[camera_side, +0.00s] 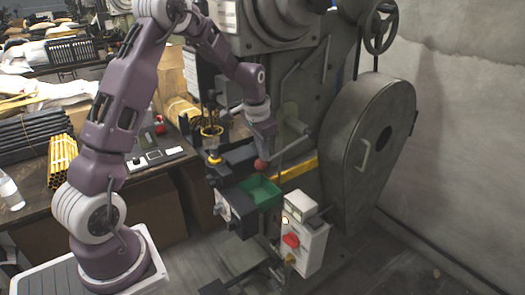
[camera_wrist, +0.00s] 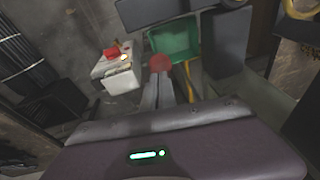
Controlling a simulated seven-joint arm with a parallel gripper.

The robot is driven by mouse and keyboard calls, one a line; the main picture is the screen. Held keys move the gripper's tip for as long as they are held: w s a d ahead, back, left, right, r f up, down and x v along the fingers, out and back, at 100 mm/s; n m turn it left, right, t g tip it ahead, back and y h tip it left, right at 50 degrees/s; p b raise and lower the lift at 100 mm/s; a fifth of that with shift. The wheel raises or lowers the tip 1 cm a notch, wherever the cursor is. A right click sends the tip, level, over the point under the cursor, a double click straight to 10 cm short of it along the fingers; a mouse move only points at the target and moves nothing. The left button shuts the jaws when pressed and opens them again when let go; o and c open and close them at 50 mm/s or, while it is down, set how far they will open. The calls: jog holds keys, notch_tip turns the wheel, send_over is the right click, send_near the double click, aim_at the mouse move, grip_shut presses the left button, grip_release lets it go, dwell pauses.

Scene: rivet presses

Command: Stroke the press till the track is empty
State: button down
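The press is a cluster of dark blocks (camera_side: 237,208) at the centre of the side view. Its red ball knob (camera_side: 261,166) is near the middle and also shows in the wrist view (camera_wrist: 160,62). My gripper (camera_side: 266,148) points down at the knob from above. In the wrist view its two grey fingers (camera_wrist: 164,84) lie close together and look shut, with their tips at the knob. Touch or a small gap there is hard to tell. I cannot make out the track or any rivets.
A white control box (camera_side: 303,250) with a red switch (camera_side: 290,240) stands front right of the press. A large grey machine (camera_side: 365,140) with a handwheel (camera_side: 380,28) rises behind. A cluttered bench (camera_side: 60,195) lies left. A yellow bar (camera_side: 297,170) runs behind the tray.

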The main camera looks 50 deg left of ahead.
jog(key=s+r, duration=0.5)
jog(key=r, duration=0.4)
jog(key=shift+d, duration=0.45)
jog(key=shift+s, duration=0.1)
dwell(0.4)
dwell(0.4)
jog(key=s+d+r+t, duration=0.1)
jog(key=s+d+r, duration=0.5)
jog(key=d, duration=0.2)
jog(key=s+d+t, duration=0.1)
jog(key=s+d, duration=0.3)
jog(key=s, duration=0.4)
jog(key=s+d+r+t, duration=0.1)
jog(key=s+d, duration=0.4)
jog(key=s, duration=0.4)
jog(key=shift+s+d+n+h, duration=0.25)
jog(key=shift+s+n+h, duration=0.05)
jog(key=shift+n+h, duration=0.1)
